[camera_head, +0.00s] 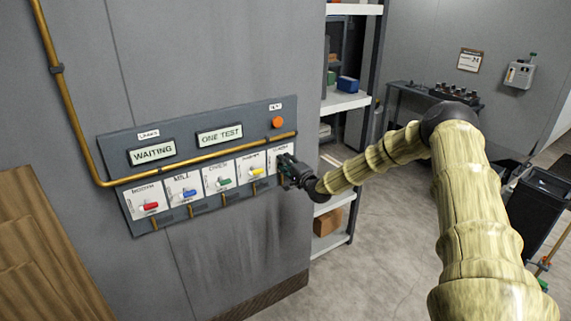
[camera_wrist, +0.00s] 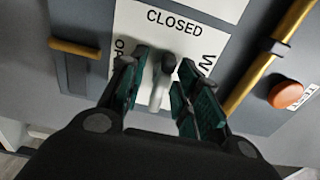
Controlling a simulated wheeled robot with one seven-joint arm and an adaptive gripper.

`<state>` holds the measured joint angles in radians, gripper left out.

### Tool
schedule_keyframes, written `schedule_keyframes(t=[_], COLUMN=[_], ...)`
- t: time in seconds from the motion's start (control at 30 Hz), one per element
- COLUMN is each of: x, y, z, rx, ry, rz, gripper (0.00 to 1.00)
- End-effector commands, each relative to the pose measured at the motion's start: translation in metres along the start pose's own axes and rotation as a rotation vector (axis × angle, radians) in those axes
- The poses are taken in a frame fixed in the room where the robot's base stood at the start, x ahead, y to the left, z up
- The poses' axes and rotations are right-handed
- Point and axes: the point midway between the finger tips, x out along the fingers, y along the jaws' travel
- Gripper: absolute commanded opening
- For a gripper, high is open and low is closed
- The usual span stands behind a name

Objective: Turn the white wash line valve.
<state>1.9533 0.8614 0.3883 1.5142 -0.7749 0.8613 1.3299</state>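The white wash line valve (camera_wrist: 156,97) is a small pale lever with a dark grey rounded end, on a white label plate (camera_wrist: 172,20). The plate reads "CLOSED" at its top; "OP" shows at the left and "W" at the right, partly covered by my fingers. In the wrist view my gripper (camera_wrist: 159,93) is open, with one green-padded finger on each side of the lever and gaps showing between. In the head view my gripper (camera_head: 289,172) is at the rightmost plate of the panel and hides the valve there.
The grey panel (camera_head: 205,140) also holds red (camera_head: 151,207), blue (camera_head: 190,192), green (camera_head: 225,181) and yellow (camera_head: 257,171) valves. A brass pipe (camera_head: 215,152) runs across above them. An orange button (camera_head: 278,122) sits at upper right. Shelving (camera_head: 345,102) stands to the right.

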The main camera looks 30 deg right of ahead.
Motion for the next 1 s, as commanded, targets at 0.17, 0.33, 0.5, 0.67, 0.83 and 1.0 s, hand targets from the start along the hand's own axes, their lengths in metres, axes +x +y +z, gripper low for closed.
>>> schedule_keyframes(t=[0.17, 0.33, 0.5, 0.67, 0.83, 1.0], x=[-0.0002, -0.0004, -0.0005, -0.0005, -0.0006, -0.0003], y=[0.0001, 0.0003, 0.0009, 0.0026, 0.0042, 0.0052], z=[0.0, 0.0, 0.0, 0.0002, 0.0004, 0.0008], rx=[0.0, 0.0, -0.006, -0.042, -0.133, -0.271], ry=[0.0, 0.0, 0.0, 0.0, -0.001, -0.002], rz=[0.0, 0.0, 0.001, 0.001, 0.001, 0.001], gripper=[0.14, 0.0, 0.0, 0.0, 0.0, 0.0])
